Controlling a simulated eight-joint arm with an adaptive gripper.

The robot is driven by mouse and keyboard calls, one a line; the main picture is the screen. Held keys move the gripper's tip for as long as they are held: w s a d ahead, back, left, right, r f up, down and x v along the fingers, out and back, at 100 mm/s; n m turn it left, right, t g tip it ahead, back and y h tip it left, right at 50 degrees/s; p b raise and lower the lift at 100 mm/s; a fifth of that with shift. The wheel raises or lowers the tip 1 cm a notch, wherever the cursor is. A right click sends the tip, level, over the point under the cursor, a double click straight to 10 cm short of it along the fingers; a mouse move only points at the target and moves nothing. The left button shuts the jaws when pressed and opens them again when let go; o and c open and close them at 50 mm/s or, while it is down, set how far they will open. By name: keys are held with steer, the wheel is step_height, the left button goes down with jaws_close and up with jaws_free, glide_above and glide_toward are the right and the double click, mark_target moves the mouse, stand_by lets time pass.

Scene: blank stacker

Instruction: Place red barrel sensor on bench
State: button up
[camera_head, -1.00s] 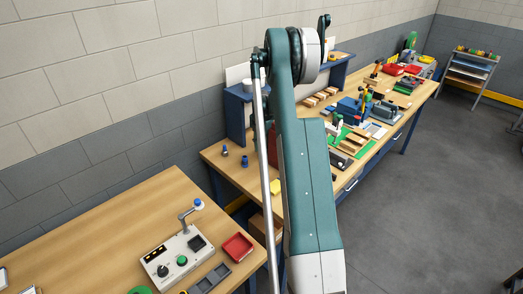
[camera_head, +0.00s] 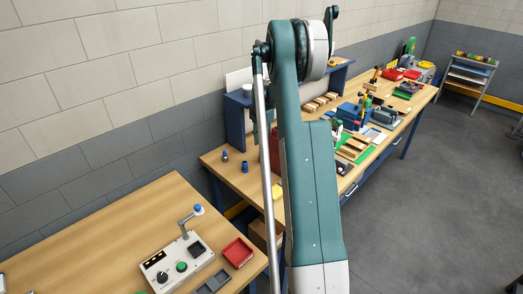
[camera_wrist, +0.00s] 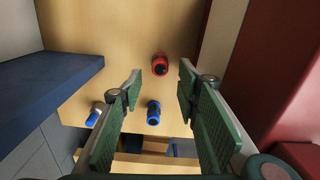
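A red barrel sensor (camera_wrist: 160,64) stands on the wooden bench in the wrist view, above and between my fingertips in the picture. It has a dark round centre. My gripper (camera_wrist: 158,90) is open, its two green-padded fingers spread wide with nothing between the pads. The red sensor is apart from both fingers. The wooden bench (camera_wrist: 90,105) lies below, and it also shows in the head view (camera_head: 215,157). In the head view my arm hides my gripper and the red sensor.
A blue cylinder (camera_wrist: 153,112) stands between my fingers' lines of sight, near the bench edge. A blue-and-silver piece (camera_wrist: 97,113) is at left. A dark blue shelf (camera_wrist: 50,80) stands left and a red surface (camera_wrist: 285,70) right. A control box (camera_head: 178,262) sits on the nearer table.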

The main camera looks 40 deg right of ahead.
mark_target(261, 152)
steer(key=shift+r, duration=2.2)
steer(key=s+a+r+m+t, duration=0.1)
steer(key=s+a+r+m, duration=0.2)
steer(key=a+r, duration=0.65)
steer(key=s+a+r+m+t+h, duration=0.1)
steer(key=s+a+r+m, duration=0.3)
steer(key=a, duration=1)
steer(key=s+a+r+m+t, duration=0.1)
steer(key=s+a+r+m, duration=0.1)
steer(key=a+r, duration=0.75)
steer(key=s+a+m+t, duration=0.2)
steer(key=s+a+m, duration=0.3)
steer(key=s+a, duration=0.95)
steer(key=s+a+f+m+t+y, duration=0.1)
steer(key=s+a+f+m, duration=0.4)
steer(key=s+a, duration=0.5)
steer(key=shift+s+a+t, duration=0.25)
steer(key=shift+s+t, duration=0.1)
steer(key=shift+t, duration=0.25)
